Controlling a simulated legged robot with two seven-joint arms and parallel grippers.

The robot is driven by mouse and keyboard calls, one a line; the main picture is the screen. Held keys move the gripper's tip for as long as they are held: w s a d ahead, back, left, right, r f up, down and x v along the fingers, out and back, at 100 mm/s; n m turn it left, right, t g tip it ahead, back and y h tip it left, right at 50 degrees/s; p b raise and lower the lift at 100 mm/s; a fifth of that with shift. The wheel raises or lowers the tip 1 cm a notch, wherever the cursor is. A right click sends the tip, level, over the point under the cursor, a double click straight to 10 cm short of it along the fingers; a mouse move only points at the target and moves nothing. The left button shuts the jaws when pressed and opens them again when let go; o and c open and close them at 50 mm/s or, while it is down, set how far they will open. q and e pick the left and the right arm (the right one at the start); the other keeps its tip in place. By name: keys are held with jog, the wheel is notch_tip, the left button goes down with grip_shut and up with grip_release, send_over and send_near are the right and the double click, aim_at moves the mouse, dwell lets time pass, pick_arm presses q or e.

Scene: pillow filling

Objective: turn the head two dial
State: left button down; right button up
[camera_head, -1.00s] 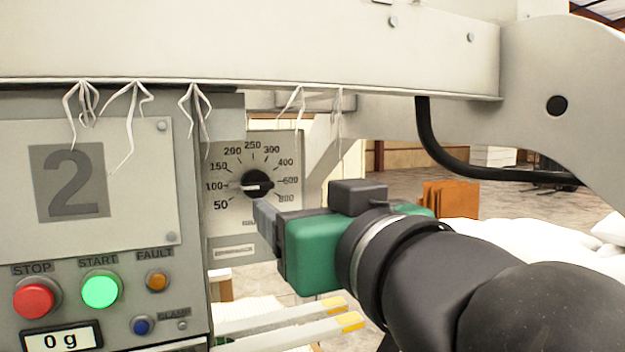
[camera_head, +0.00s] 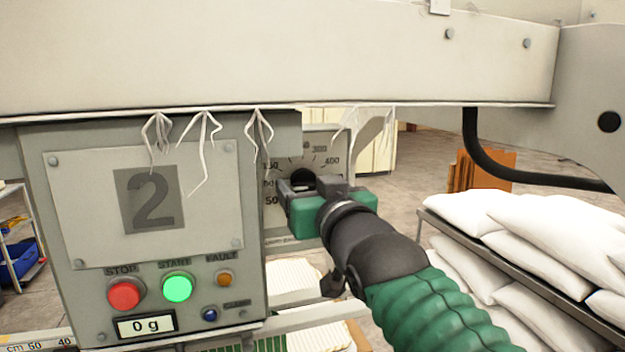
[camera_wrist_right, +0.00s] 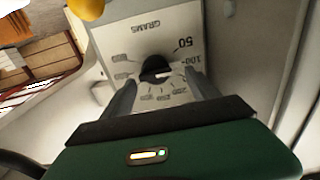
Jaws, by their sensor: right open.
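The dial of head two is a black knob (camera_head: 303,176) on a pale plate marked in grams, right of the panel labelled 2 (camera_head: 152,199). My right gripper (camera_head: 301,188) is in front of the dial and partly hides its scale. In the right wrist view the knob (camera_wrist_right: 155,70) sits between the tips of my open right gripper (camera_wrist_right: 159,80), one finger on each side. I cannot tell whether the fingers touch it. The knob's white pointer mark faces the 100 side of the scale. My left gripper is not in view.
A red STOP button (camera_head: 124,295), a lit green START button (camera_head: 177,288) and a display reading 0 g (camera_head: 146,326) are on the panel. A pale beam (camera_head: 280,60) crosses above. White sacks (camera_head: 530,240) lie stacked on a rack at the right.

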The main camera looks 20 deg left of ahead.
jog(key=shift+w+a+f, duration=0.4)
jog(key=shift+w+a, duration=0.2)
jog(key=shift+a, duration=0.1)
jog(key=shift+c, duration=1.3)
jog(key=shift+w+d, duration=0.1)
jog(key=shift+w, duration=0.05)
jog(key=shift+c, duration=1.2)
jog(key=shift+d+r, duration=0.1)
jog(key=shift+d, duration=0.45)
jog(key=c, duration=0.5)
jog(key=shift+r, duration=0.1)
jog(key=c, duration=0.4)
jog(key=shift+o, duration=0.2)
jog(key=shift+a, duration=0.1)
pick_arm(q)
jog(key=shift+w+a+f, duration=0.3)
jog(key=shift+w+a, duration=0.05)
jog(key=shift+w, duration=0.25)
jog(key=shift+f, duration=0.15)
